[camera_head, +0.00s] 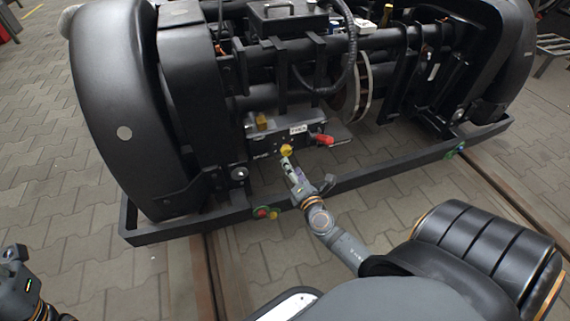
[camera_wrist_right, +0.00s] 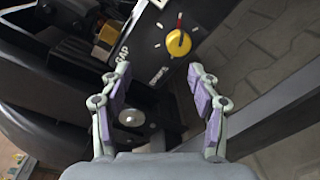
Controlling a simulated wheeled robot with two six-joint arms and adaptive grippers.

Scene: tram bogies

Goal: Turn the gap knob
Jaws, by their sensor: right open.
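The yellow gap knob (camera_wrist_right: 178,43) is on a dark panel beside white dial marks and the letters "GAP" in the right wrist view. In the head view the yellow knob (camera_head: 286,150) is on the front of the box under the bogie. My right gripper (camera_wrist_right: 160,88) is open and empty, with purple pads on both fingers; the knob appears beyond its fingertips, apart from them. In the head view the right gripper (camera_head: 288,166) is just below the knob. My left gripper (camera_head: 14,262) is at the left edge, its fingers unclear.
A red handle (camera_head: 324,139) projects right of the knob. Another yellow part (camera_head: 262,122) sits upper left on the box. A black frame bar (camera_head: 350,190) runs below, with coloured buttons (camera_head: 266,212). The paved floor (camera_head: 100,285) at the lower left is clear.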

